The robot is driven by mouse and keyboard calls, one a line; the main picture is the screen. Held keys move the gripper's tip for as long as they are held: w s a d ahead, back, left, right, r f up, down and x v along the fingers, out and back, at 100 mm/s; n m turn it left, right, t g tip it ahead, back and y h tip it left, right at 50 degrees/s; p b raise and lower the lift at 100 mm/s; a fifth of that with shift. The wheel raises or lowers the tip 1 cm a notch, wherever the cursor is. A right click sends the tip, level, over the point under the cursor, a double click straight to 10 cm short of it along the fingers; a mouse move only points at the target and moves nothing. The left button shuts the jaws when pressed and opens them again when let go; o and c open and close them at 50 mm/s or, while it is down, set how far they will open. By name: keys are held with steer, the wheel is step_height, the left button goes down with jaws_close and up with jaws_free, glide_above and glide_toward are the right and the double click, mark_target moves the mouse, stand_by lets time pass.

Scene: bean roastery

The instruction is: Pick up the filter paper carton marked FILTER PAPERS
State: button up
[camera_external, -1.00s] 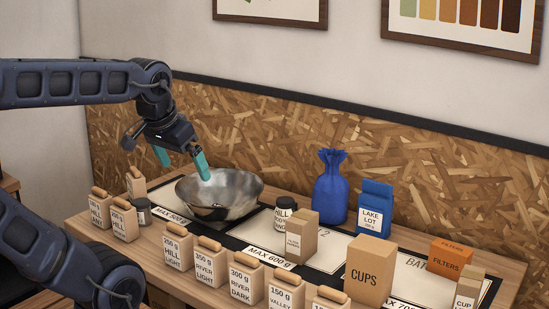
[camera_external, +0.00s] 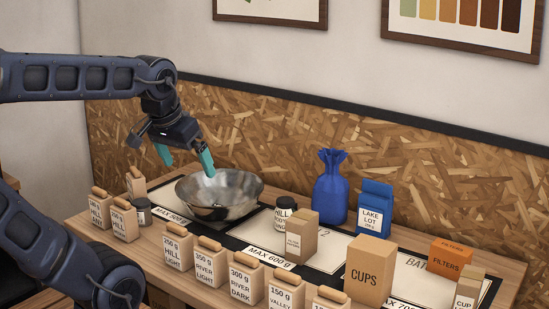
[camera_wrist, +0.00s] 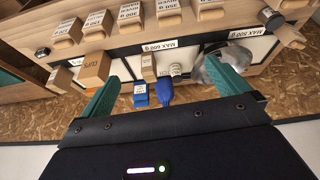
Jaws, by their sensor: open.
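A small tan carton (camera_external: 303,234) with a white label stands on the middle mat, just right of a dark-lidded jar. Its print is small but seems to read FILTER PAPERS. In the wrist view the carton (camera_wrist: 148,67) is upright between the CUPS carton and the jar. My gripper (camera_external: 187,160) is open and empty, above and left of the steel bowl, well to the left of the carton. In the wrist view its teal fingers (camera_wrist: 163,72) are spread wide, with the carton in the gap between them but farther off.
The steel bowl (camera_external: 219,195), HILL jar (camera_external: 285,212), blue sack (camera_external: 330,188), blue LAKE LOT bag (camera_external: 374,208), CUPS carton (camera_external: 371,270) and orange FILTERS carton (camera_external: 450,257) stand around. Several labelled bean bags (camera_external: 246,284) line the front edge. Air above the counter is clear.

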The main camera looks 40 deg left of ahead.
steer(key=w+d+n+g, duration=0.1)
steer(key=w+n, duration=0.3)
steer(key=w, duration=0.3)
steer(key=n+g, duration=0.3)
steer(key=n, duration=1.1)
glide_above(302, 226)
steer(key=w+a, duration=0.3)
steer(key=w, duration=0.1)
steer(key=f, duration=1.6)
steer(key=shift+s+d+f, duration=0.15)
steer(key=shift+d, duration=0.1)
steer(key=shift+f, duration=0.2)
steer(key=f, duration=1)
steer(key=shift+w+a+f, duration=0.15)
steer(key=shift+w+f, duration=0.05)
steer(key=shift+f, duration=0.15)
steer(key=c, duration=1.1)
